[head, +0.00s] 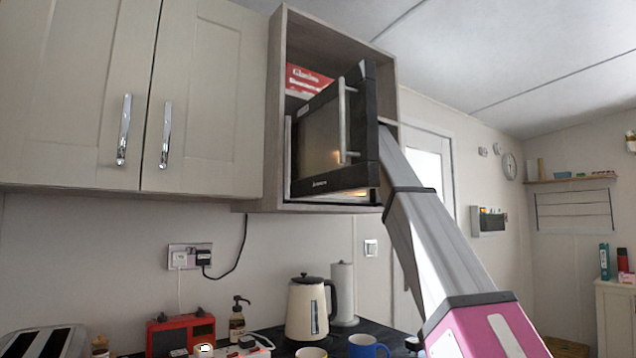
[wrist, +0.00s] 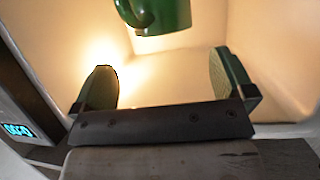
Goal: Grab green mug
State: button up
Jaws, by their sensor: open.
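The green mug (wrist: 158,14) shows at the top of the wrist view, inside the lit microwave cavity; its upper part is cut off by the frame edge. My gripper (wrist: 165,85) is open and empty, with its two pads apart and the mug beyond them, roughly between them in the picture. The mug is apart from both pads. In the head view, the microwave (head: 330,140) sits in a wall cabinet with its door partly open. My arm reaches up behind the door, so my gripper and the mug are hidden there.
The microwave's clock display (wrist: 18,131) is at the left of the wrist view. A red box (head: 308,80) lies on top of the microwave. Below, a kettle (head: 306,310), a blue mug (head: 367,346), a white mug (head: 311,352) and a paper towel roll (head: 343,290) stand on the dark counter.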

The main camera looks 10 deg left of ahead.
jog(key=x, duration=0.8)
jog(key=shift+a, duration=0.3)
jog(key=c, duration=1.6)
jog(key=shift+o, duration=0.2)
jog(key=shift+r, duration=0.25)
